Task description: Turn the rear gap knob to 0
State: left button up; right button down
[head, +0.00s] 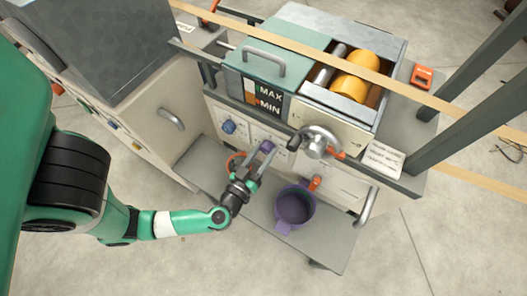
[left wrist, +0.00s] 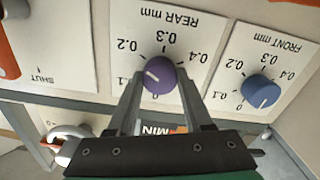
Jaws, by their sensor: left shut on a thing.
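The rear gap knob (left wrist: 159,75) is a round purple knob on a white plate marked REAR mm, which reads upside down in the left wrist view. In the head view the knob (head: 267,146) shows on the machine's front, partly behind my gripper. My left gripper (head: 258,160) is shut on this knob, one finger on each side. My right gripper does not show.
A blue front gap knob (left wrist: 260,91) sits close beside, on the FRONT mm plate. A metal crank (head: 318,142) juts from the machine's front. A purple bin (head: 295,206) stands on the lower shelf (head: 325,245). A MAX/MIN gauge (head: 264,97) is above.

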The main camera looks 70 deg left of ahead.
pick_arm(q)
grip_shut()
